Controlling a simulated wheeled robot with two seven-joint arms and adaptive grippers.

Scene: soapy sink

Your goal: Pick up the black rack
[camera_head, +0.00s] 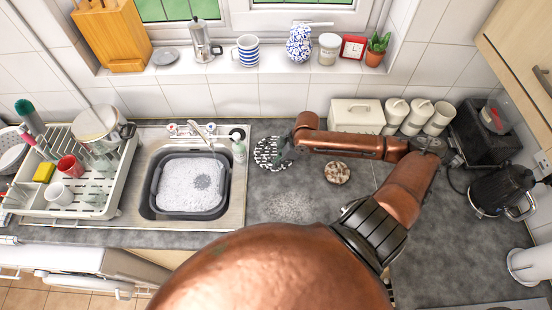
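A round black rack-like piece with a pale openwork pattern (267,154) lies on the grey worktop just right of the sink. It is the only thing I see that could be the black rack. My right arm reaches in from the right, and its gripper (284,152) is low at the right edge of this round piece, partly overlapping it in the picture. The fingers are small and dark against the pattern, so I cannot tell if they touch it or are open or shut. My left gripper is out of view.
A loaded dish drainer (117,180) is at left. A kettle (498,190) stands at right.

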